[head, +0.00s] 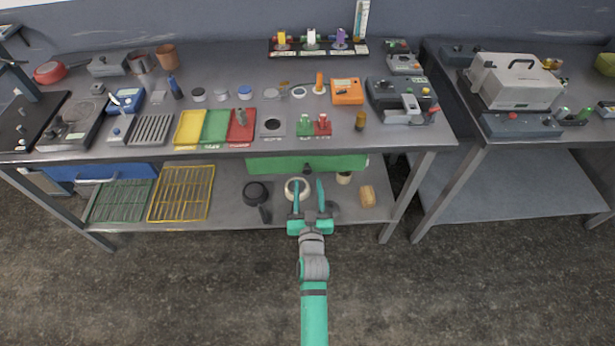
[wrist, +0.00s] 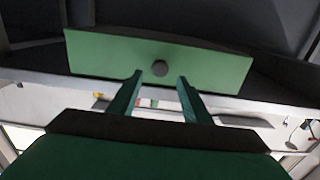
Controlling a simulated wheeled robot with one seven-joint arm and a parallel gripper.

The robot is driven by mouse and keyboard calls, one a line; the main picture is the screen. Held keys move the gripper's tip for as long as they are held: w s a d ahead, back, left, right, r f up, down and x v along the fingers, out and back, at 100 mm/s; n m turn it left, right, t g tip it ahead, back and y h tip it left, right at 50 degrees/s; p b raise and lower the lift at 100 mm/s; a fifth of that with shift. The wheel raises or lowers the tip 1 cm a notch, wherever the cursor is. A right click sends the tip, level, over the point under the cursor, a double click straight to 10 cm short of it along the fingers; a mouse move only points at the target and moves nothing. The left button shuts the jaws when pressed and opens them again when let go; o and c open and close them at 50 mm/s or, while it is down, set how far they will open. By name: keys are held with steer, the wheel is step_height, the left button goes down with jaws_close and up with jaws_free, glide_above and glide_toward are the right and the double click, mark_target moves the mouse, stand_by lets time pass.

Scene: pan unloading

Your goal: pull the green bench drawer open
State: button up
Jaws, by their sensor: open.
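The green bench drawer (head: 270,164) hangs under the front edge of the left workbench in the head view. How far the drawer stands out, if at all, I cannot tell. My gripper (head: 308,187) is open and empty, with its two teal fingers pointing toward the drawer.
The workbench top (head: 330,133) above carries many tools and trays. The lower shelf (head: 228,205) holds a yellow rack (head: 182,194), a green rack (head: 119,201), a black pan (head: 256,193) and a white ring (head: 296,186). A blue drawer (head: 120,172) is at the left. The floor in front is clear.

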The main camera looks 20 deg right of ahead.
mark_target(307, 172)
steer(key=shift+x, duration=2.25)
jaws_close()
